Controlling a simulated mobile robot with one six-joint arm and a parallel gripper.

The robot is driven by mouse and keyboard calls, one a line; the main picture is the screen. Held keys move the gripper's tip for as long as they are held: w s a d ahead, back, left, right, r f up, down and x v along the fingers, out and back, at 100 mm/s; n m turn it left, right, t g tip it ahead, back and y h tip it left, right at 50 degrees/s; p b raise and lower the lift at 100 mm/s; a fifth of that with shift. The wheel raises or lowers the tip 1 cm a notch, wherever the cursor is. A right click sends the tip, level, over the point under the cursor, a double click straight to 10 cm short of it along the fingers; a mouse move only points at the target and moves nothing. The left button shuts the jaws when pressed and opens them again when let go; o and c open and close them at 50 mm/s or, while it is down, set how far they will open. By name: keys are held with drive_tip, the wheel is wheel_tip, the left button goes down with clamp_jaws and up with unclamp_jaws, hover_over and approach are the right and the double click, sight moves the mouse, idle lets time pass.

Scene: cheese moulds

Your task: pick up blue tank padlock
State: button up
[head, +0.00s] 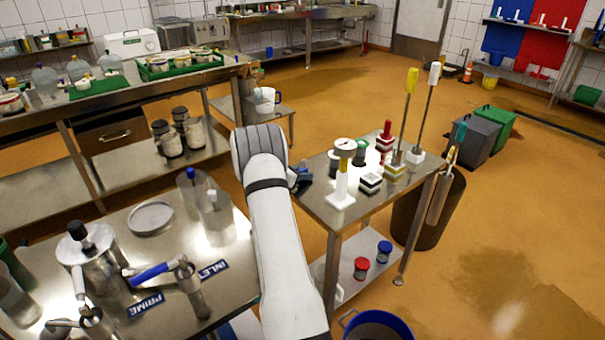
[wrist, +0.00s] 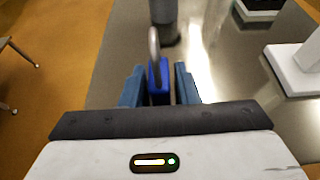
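The blue padlock (wrist: 158,80) stands near the table's edge in the wrist view, its grey shackle pointing up. My gripper (wrist: 159,88) is open, with one blue finger on each side of the padlock. A narrow gap shows between the padlock and each finger, so the gripper is around it and not shut on it. In the head view, my gripper (head: 301,177) is at the left edge of the small steel table (head: 325,212), mostly behind my arm. I cannot make out the padlock there.
A grey cylinder (wrist: 164,18) stands just beyond the padlock. A white-based stand (head: 341,198) with a gauge is to the right, near several striped blocks and tall-handled tools. A red-lidded jar (head: 361,268) and a blue-lidded jar (head: 384,252) sit on the lower shelf.

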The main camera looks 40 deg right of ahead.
clamp_jaws()
drive_tip(key=shift+r, duration=0.1)
